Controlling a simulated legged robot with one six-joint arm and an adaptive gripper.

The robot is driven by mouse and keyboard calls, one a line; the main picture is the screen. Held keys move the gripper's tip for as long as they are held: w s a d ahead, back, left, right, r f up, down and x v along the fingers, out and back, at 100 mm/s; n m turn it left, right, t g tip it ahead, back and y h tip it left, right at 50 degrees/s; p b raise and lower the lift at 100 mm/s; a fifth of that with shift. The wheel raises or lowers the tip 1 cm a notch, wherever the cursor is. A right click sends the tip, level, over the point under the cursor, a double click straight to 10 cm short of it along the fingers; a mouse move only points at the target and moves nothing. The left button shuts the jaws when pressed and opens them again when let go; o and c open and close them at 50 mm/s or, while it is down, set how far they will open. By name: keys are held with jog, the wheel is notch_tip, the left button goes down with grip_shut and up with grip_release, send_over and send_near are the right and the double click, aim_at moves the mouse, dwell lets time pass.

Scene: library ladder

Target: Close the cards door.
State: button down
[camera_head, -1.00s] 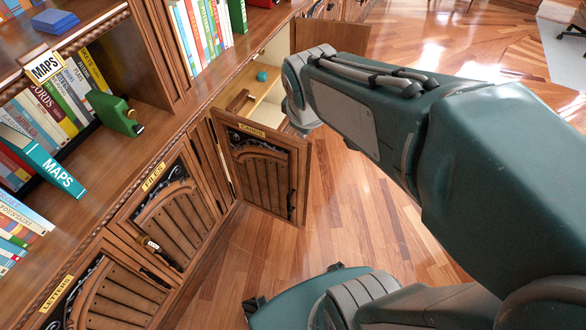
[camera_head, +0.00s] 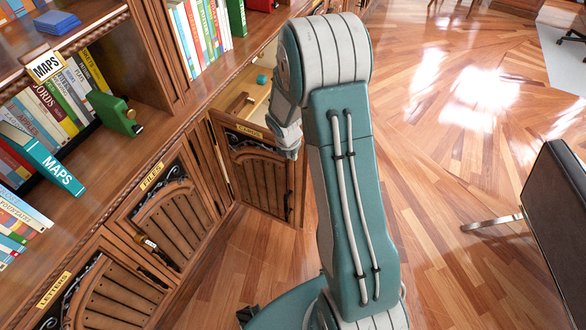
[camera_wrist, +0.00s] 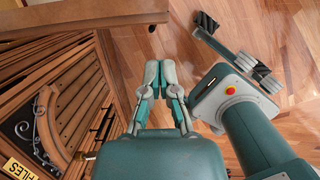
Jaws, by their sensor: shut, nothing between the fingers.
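The cards door (camera_head: 262,172) is a dark wooden cabinet door with arched slats, dark metal trim and a yellow label. It stands swung open, out from the cabinet front. My gripper (camera_head: 290,148) hangs at the door's upper right edge in the head view. Whether it touches the door cannot be told. In the wrist view, my gripper (camera_wrist: 159,72) is shut and empty, with its fingertips together above the floor. My arm hides part of the cabinet opening behind the door.
The files door (camera_head: 165,215) and the letters door (camera_head: 105,290) are closed, to the left. A dark chair (camera_head: 560,210) stands at the right. The wooden floor between is clear.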

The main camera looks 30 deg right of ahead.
aim_at(296, 168)
jog(key=x, duration=1)
jog(key=shift+f, duration=0.15)
jog(key=shift+w, duration=0.1)
